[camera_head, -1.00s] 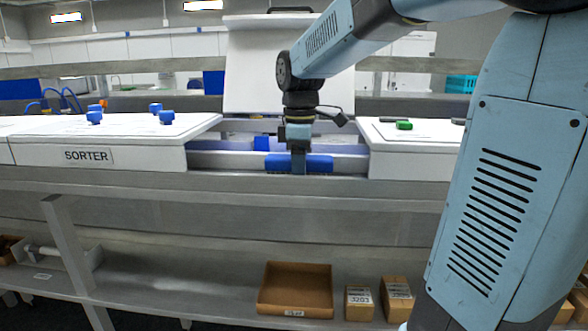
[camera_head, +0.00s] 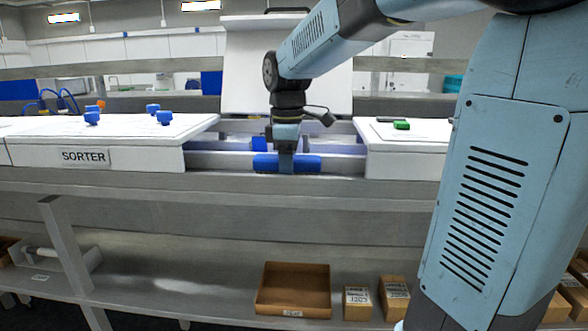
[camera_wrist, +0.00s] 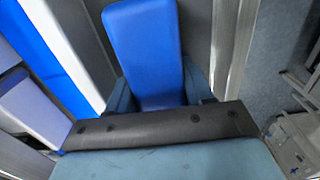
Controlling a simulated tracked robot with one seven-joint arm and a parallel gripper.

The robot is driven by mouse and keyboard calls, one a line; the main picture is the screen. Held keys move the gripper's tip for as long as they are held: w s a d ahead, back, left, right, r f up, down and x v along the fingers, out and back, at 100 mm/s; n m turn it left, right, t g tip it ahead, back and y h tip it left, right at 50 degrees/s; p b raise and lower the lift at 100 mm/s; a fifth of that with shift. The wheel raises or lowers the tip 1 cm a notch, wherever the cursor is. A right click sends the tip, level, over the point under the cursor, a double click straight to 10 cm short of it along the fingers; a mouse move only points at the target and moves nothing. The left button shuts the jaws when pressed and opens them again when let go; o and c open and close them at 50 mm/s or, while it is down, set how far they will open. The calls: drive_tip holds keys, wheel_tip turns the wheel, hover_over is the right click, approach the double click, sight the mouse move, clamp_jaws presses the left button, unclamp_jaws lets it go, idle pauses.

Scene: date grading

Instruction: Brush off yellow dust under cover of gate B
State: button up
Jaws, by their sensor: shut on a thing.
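My gripper (camera_head: 286,164) is shut on a blue brush (camera_head: 308,163), held crosswise low in the open bay of the sorter. In the wrist view the brush's blue back (camera_wrist: 146,45) stands out from between my fingers. A white cover (camera_head: 242,78) stands raised behind the bay, partly hidden by my arm. No gate letter is readable on it. Yellow dust is not visible in either view, and the brush and gripper hide part of the bay floor.
The sorter's white closed top (camera_head: 130,155) with blue knobs lies left of the bay. Another white top (camera_head: 405,163) with a green item (camera_head: 401,125) lies right. A metal rail (camera_head: 200,184) runs along the front. An open cardboard box (camera_head: 293,307) sits on the lower shelf.

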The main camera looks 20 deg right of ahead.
sight(253, 167)
drive_tip(key=shift+w+a+f, duration=0.1)
drive_tip(key=shift+w+a, duration=0.4)
drive_tip(key=shift+a, duration=0.75)
drive_tip(key=shift+w+a+r, duration=0.1)
drive_tip(key=shift+w+a, duration=0.35)
drive_tip(key=shift+a, duration=0.75)
drive_tip(key=shift+w+a+f, duration=0.1)
drive_tip(key=shift+w+a, duration=0.4)
drive_tip(key=shift+a, duration=0.75)
drive_tip(key=shift+s+d+r, duration=0.1)
drive_tip(key=shift+s+d, duration=0.25)
drive_tip(key=shift+d, duration=0.5)
drive_tip(key=shift+s+d+r, duration=0.1)
drive_tip(key=shift+s+d, duration=0.2)
drive_tip(key=shift+d, duration=0.6)
drive_tip(key=shift+s+d+r, duration=0.1)
drive_tip(key=shift+s+d, duration=0.25)
drive_tip(key=shift+d, duration=0.5)
drive_tip(key=shift+s+d+f, duration=0.1)
drive_tip(key=shift+s+d, duration=0.15)
drive_tip(key=shift+d, duration=0.4)
drive_tip(key=shift+s+d+f, duration=0.1)
drive_tip(key=shift+s+d, duration=0.2)
drive_tip(key=shift+d, duration=0.35)
drive_tip(key=shift+s+d+f, duration=0.1)
drive_tip(key=shift+s+d, duration=0.15)
drive_tip(key=shift+d, duration=0.4)
drive_tip(key=shift+s+d+f, duration=0.2)
drive_tip(key=shift+s+d, duration=0.1)
drive_tip(key=shift+d, duration=0.25)
